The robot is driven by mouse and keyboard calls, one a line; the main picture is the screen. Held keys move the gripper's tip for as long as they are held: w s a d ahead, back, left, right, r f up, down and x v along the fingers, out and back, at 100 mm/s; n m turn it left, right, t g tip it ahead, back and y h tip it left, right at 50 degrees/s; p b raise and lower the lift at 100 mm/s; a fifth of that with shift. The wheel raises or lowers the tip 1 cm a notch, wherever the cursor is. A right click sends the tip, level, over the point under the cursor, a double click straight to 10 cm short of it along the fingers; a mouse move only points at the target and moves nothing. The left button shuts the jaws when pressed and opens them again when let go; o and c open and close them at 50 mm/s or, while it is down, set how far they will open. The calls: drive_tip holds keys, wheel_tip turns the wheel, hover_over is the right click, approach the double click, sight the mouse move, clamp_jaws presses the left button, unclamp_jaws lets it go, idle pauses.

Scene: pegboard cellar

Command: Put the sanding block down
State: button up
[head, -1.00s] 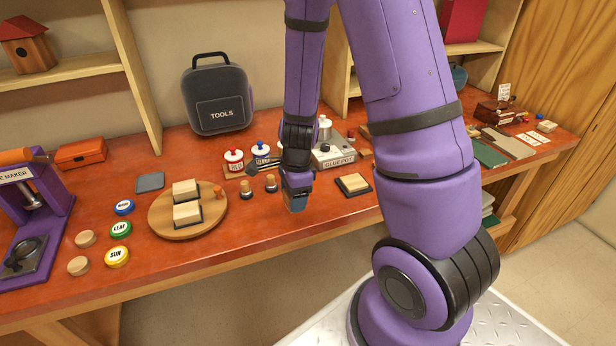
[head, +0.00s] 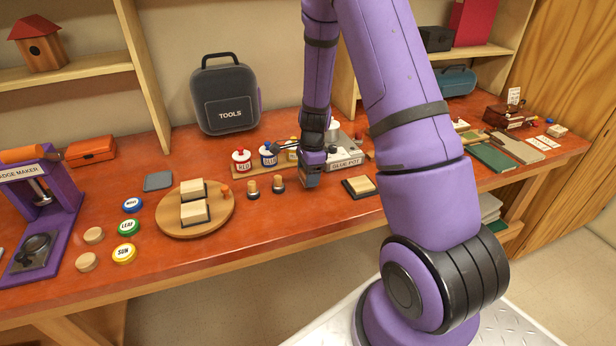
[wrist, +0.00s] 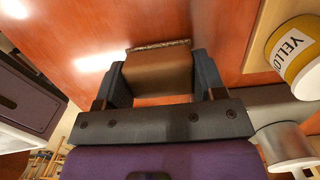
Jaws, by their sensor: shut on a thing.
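My gripper (head: 311,180) is at the end of my arm, over the middle of the red-brown workbench (head: 285,215), just in front of the glue pot (head: 346,163). In the wrist view its two dark fingers (wrist: 158,80) are shut on a brown block (wrist: 158,72), which I take for the sanding block. The block's far edge is rough and speckled. In the head view the block is mostly hidden by the fingers. I cannot tell whether its underside touches the bench.
Two stampers (head: 265,188) stand left of my gripper, and a block on a dark pad (head: 360,186) lies to its right. Paint jars (head: 242,160) stand behind. A round board (head: 172,224) with two blocks is farther left.

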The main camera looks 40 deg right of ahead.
drive_tip(key=shift+f, duration=0.6)
drive_tip(key=shift+f, duration=0.1)
drive_tip(key=o, duration=0.9)
